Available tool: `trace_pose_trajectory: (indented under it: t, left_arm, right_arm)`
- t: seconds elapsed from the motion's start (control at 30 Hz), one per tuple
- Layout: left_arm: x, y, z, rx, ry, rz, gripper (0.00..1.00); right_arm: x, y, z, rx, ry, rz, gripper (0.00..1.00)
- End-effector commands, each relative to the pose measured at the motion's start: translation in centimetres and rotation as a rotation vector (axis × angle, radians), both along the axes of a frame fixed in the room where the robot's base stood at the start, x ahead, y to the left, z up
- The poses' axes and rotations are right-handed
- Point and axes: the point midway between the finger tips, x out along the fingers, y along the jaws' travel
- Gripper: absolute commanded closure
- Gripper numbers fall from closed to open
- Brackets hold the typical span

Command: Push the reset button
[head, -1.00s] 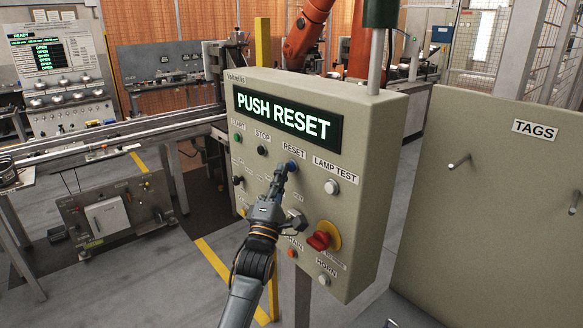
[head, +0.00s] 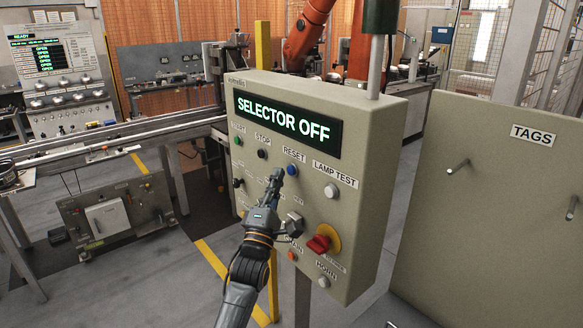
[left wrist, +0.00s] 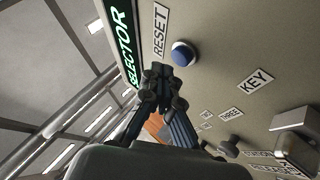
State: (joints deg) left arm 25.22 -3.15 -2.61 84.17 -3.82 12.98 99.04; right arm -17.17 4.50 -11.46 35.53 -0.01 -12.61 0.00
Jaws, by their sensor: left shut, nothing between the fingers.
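The blue reset button (head: 292,170) sits under the RESET label on the beige control panel (head: 370,180). It also shows in the left wrist view (left wrist: 183,54), uncovered. The panel's display (head: 287,121) reads "SELECTOR OFF". My left gripper (head: 276,176) is shut and empty, its fingertips just below and left of the button in the head view. In the left wrist view the fingertips (left wrist: 158,80) are close to the button, with a small gap showing. My right gripper is not in view.
A white lamp test button (head: 331,191), a red rotary switch (head: 319,242) on a yellow plate, and green start (head: 238,141) and black stop (head: 262,153) buttons surround it. A TAGS board (head: 490,200) stands to the right. A conveyor (head: 120,133) runs at left.

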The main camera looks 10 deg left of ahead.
Motion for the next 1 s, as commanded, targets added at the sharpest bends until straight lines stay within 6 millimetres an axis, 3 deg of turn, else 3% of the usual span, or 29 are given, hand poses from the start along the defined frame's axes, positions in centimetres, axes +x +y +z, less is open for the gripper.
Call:
trace_pose_trajectory:
  t: [0.37,1.0]
  left_arm:
    - [-0.4,0.3,0.0,0.001,0.002,0.000,1.00]
    - [-4.8,3.7,-0.1,0.000,0.002,0.000,1.00]
  right_arm:
    - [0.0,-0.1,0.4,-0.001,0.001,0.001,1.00]
    - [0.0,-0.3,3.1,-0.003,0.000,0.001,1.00]
